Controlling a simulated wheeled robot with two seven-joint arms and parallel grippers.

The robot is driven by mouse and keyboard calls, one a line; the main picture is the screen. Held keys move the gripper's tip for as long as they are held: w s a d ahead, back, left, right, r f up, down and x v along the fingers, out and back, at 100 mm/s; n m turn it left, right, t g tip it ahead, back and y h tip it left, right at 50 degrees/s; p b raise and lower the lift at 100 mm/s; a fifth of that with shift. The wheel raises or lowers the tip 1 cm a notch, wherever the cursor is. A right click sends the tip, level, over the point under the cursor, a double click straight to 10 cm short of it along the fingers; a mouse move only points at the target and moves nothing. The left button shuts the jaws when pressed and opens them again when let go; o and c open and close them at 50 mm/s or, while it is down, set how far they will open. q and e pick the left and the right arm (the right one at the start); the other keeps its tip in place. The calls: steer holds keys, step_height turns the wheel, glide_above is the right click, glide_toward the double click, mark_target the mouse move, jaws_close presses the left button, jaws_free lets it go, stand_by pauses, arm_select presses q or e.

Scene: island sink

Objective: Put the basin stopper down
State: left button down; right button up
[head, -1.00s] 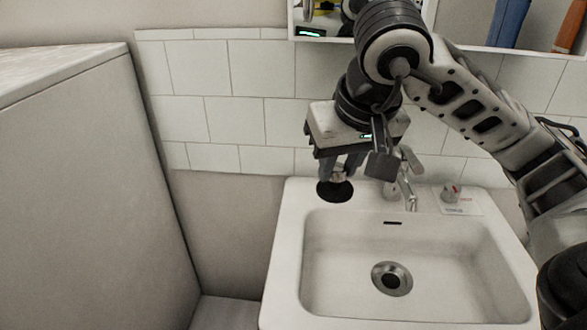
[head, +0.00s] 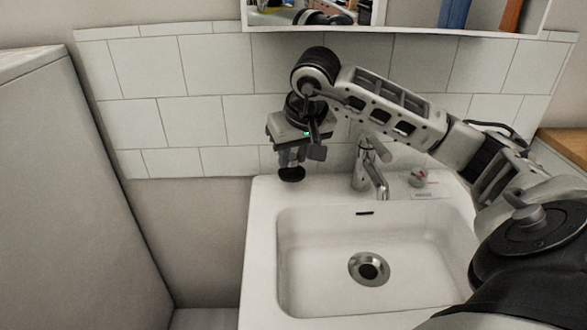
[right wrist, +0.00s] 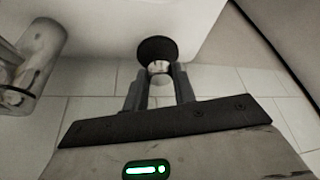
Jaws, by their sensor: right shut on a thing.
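The basin stopper (head: 291,174) is a black disc with a metal knob. My right gripper (head: 290,157) is shut on its knob at the back left corner of the white sink (head: 262,235). In the right wrist view the stopper (right wrist: 157,50) sits at the fingertips of the gripper (right wrist: 158,75), with the black disc facing away from the fingers. The disc appears close to the sink's rim; I cannot tell whether it touches. My left gripper is not in view.
A metal faucet (head: 366,170) stands right of the gripper on the back ledge. A small item with a red mark (head: 418,178) lies further right. The bowl with its drain (head: 369,268) is empty. A mirror cabinet (head: 400,18) hangs above.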

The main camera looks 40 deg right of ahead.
mark_target(294, 166)
steer(key=x, duration=0.2)
steer(key=s+x, duration=0.1)
steer(key=x, duration=0.1)
steer(key=shift+f, duration=0.15)
steer(key=shift+f, duration=0.1)
steer(key=o, duration=1)
